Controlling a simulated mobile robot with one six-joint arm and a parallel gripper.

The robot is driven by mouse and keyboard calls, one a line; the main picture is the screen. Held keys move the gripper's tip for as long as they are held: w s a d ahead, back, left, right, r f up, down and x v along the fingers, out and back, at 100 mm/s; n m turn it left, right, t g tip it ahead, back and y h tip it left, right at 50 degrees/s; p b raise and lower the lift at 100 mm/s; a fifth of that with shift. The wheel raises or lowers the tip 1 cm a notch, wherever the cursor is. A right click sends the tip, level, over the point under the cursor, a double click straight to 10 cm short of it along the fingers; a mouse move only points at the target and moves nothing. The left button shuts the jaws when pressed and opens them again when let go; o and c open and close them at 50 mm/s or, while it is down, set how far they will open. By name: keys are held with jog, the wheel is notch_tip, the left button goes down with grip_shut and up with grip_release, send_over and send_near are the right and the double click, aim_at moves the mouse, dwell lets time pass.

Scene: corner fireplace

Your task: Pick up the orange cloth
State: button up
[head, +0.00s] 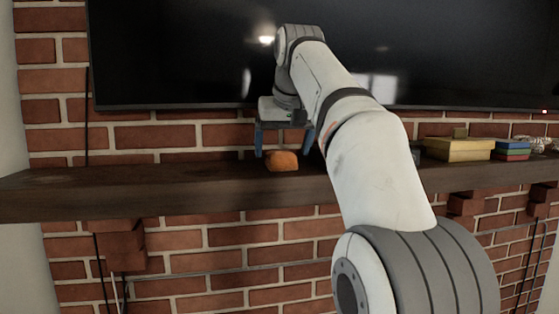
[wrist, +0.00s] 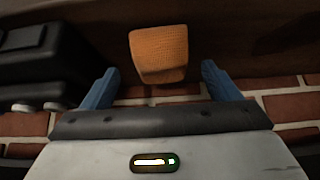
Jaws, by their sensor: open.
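The orange cloth (head: 282,161) is a small folded bundle on the dark wooden mantel shelf (head: 170,183), close to its front edge. My gripper (head: 283,150) is above and around it, with blue fingers pointing down. In the wrist view the cloth (wrist: 159,54) lies between and just beyond the two open fingers (wrist: 160,85), with a gap on each side. The gripper is open and holds nothing. Whether a finger touches the shelf cannot be told.
A large black TV screen (head: 190,55) hangs right behind my arm. A yellow box (head: 457,149) and a stack of coloured boxes (head: 511,149) stand on the shelf to the right. A dark object (wrist: 40,60) is left of the gripper in the wrist view. The shelf's left part is clear.

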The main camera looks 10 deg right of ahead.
aim_at(283, 152)
jog(key=x, duration=0.2)
jog(key=shift+w+f, duration=0.25)
jog(key=shift+s, duration=0.1)
jog(key=shift+c, duration=0.4)
jog(key=c, duration=1.1)
jog(key=shift+o, duration=0.2)
jog(key=shift+s+r, duration=0.4)
jog(key=shift+w+r, duration=0.2)
jog(key=shift+r, duration=2.75)
jog(key=shift+s, duration=0.15)
